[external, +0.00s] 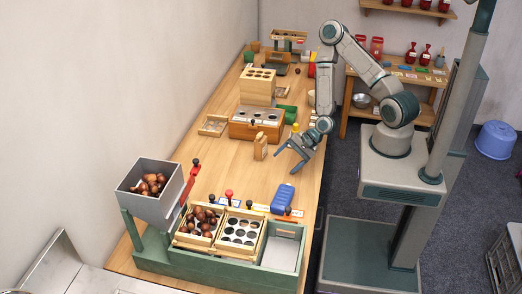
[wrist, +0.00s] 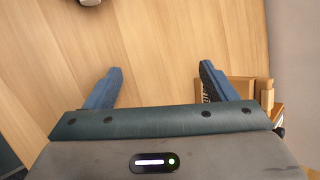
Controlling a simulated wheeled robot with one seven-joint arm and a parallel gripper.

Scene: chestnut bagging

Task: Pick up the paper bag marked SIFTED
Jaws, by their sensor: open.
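A small tan upright object (external: 260,146), which looks like a paper bag, stands on the wooden table in the external view. Its marking is too small to read there. My gripper (external: 286,161) is open and empty, a little to the right of it and apart from it. In the wrist view, my gripper's two blue fingers (wrist: 158,72) are spread wide with only bare table between them. A tan thing (wrist: 240,90) with some dark lettering lies beside and partly behind the right finger; I cannot tell for sure whether it is the bag.
A wooden box with round holes (external: 257,123) and a stacked block (external: 257,87) stand behind the bag. A green rack (external: 205,262) holds chestnut trays beside a grey hopper (external: 150,205).

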